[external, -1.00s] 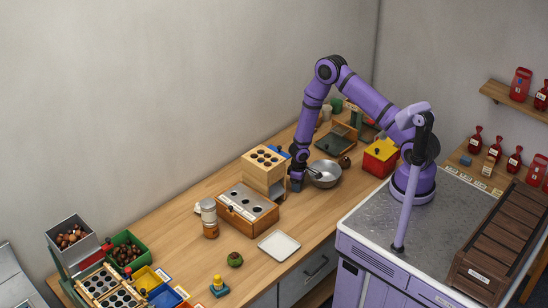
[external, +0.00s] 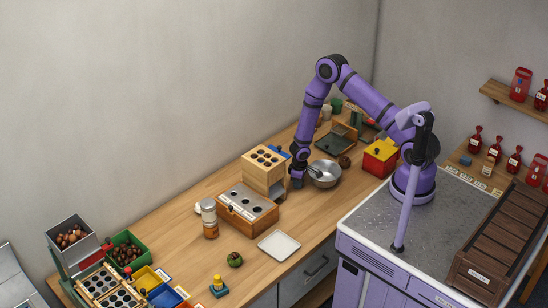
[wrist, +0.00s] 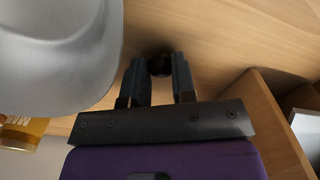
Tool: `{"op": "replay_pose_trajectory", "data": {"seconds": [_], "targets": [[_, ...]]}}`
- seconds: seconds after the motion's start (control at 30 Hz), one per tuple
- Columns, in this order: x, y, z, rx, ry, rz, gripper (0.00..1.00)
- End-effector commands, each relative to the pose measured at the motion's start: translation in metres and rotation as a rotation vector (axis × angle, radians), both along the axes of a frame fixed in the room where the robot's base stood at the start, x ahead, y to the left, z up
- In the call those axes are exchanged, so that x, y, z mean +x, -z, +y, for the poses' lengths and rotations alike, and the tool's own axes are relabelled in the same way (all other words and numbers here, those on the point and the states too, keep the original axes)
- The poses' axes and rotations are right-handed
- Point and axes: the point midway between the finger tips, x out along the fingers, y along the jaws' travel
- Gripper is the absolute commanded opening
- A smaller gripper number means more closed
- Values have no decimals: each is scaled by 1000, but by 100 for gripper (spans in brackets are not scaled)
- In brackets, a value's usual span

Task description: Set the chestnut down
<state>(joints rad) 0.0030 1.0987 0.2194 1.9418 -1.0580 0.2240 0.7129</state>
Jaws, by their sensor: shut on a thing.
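A dark, rounded chestnut (wrist: 159,65) sits between the two fingertips of my gripper (wrist: 157,72) in the wrist view. The jaws are shut on it, and the fingers hide its sides. A soft dark shadow lies on the wood around it, so it is close to the table top; whether it touches cannot be told. In the external view my gripper (external: 297,182) points down at the table, just left of the metal bowl (external: 324,175). The chestnut is too small to make out there.
The bowl (wrist: 50,65) is close on the left in the wrist view. A wooden box wall (wrist: 268,115) stands close on the right. The wooden tower (external: 264,172) and holed box (external: 246,209) are left of my gripper. A white tray (external: 279,246) lies toward the front.

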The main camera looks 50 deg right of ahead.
Motion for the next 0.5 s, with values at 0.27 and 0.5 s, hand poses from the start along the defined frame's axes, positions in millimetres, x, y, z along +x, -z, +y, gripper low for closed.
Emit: {"op": "replay_pose_trajectory", "data": {"seconds": [0.27, 0.5], "targets": [[1, -37, -4, 1, 3, -4, 0], [1, -86, -4, 0, 2, -3, 0]]}}
